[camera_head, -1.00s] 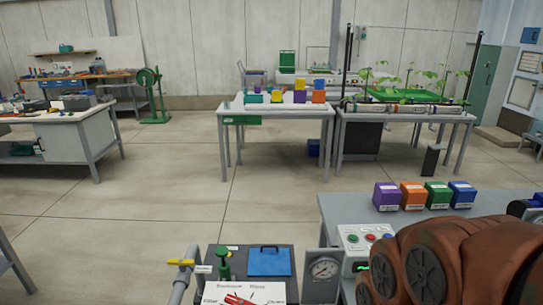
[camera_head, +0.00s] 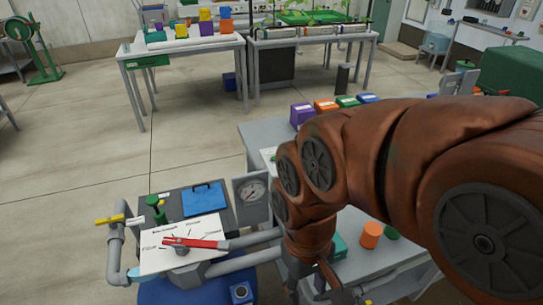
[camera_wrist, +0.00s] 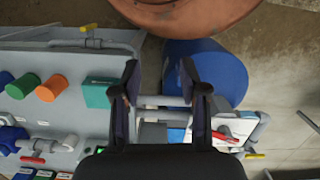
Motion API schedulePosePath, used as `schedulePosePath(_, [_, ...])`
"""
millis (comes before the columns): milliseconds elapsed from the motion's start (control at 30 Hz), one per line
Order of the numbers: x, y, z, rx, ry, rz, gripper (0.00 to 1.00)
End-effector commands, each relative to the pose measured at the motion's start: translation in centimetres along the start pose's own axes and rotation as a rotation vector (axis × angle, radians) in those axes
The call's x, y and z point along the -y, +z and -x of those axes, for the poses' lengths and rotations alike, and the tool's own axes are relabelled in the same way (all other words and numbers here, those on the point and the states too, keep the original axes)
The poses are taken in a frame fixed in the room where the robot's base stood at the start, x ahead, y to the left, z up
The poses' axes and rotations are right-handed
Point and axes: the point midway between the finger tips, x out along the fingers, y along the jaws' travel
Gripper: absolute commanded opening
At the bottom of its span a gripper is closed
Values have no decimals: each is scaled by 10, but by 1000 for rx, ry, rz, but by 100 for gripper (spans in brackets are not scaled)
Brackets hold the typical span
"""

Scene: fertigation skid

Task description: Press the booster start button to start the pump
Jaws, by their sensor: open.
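The pale control box with coloured buttons is almost wholly behind my arm in the head view; only a pale edge of it (camera_head: 268,156) shows left of the arm. I cannot make out the booster start button in either current view. In the wrist view a small green glow (camera_wrist: 100,150) shows beside my gripper's body; I cannot tell what it belongs to. My gripper (camera_wrist: 160,68) is open and empty, its two dark fingers apart over the skid. In the head view its end is low at the bottom edge and partly cut off.
A pressure gauge (camera_head: 252,190) stands left of my arm, near the red-handled valve (camera_head: 195,243) and its pipes. A blue drum (camera_wrist: 225,75) lies close to the right finger in the wrist view. Orange (camera_head: 370,234) and teal pieces sit on the grey bench.

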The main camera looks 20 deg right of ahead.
Motion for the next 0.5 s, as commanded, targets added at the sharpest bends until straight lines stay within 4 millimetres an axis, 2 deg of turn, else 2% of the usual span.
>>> schedulePosePath(33, [0,0,0,0,0,0,38])
schedulePosePath(400, [0,0,0,0,0,0,0])
schedulePosePath(500, [0,0,0,0,0,0,0])
